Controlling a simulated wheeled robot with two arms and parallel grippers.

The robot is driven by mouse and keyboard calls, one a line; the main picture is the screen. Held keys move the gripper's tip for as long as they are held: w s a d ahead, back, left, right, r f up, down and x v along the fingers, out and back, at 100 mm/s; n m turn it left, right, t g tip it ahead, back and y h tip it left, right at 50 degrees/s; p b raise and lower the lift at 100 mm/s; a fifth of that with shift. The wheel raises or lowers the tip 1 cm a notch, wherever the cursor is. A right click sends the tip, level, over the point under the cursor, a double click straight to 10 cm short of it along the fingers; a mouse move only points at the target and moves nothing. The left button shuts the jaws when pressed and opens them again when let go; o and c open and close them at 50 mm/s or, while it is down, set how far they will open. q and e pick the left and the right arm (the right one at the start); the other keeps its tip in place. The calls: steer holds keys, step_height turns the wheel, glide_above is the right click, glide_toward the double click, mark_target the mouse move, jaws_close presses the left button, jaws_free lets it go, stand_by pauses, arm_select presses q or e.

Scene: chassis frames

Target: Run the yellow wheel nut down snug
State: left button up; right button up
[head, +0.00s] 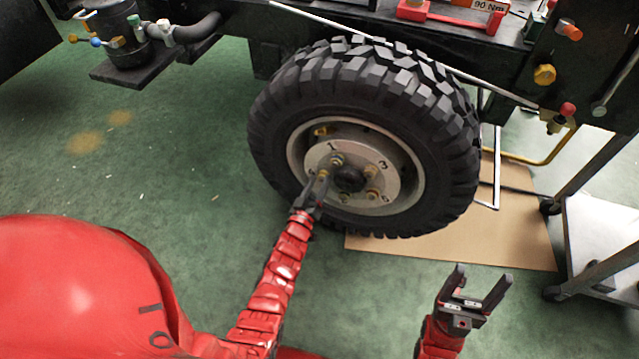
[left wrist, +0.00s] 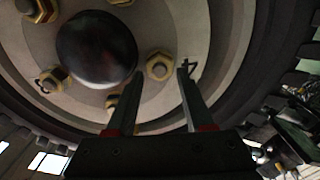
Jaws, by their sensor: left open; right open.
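The wheel (head: 270,115) has a pale hub plate with several yellowish nuts around a dark centre cap (head: 349,179). My left gripper (head: 317,182) is at the left side of the hub. In the left wrist view, its open fingers (left wrist: 160,72) point at a yellowish hex nut (left wrist: 159,66), with one fingertip on either side. A dark numeral, seemingly a 4, is beside that nut. I cannot tell whether the fingers touch it. The same nut shows partly in the head view (head: 322,174). My right gripper (head: 483,276) is open and empty, low at the right.
The dark chassis frame (head: 480,45) runs above the wheel, with a red tool and a "90 Nm" label on top. A cardboard sheet (head: 500,235) lies under the wheel. A metal cart (head: 600,230) stands at the right. Green floor at the left is mostly clear.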

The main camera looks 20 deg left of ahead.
arm_select(q)
steer(key=shift+w+f, duration=0.1)
steer(key=shift+w, duration=0.5)
jaws_close()
steer(key=m+b, duration=0.1)
steer(key=m, duration=0.3)
steer(key=shift+d+m, duration=0.15)
steer(key=shift+m, duration=0.75)
jaws_free()
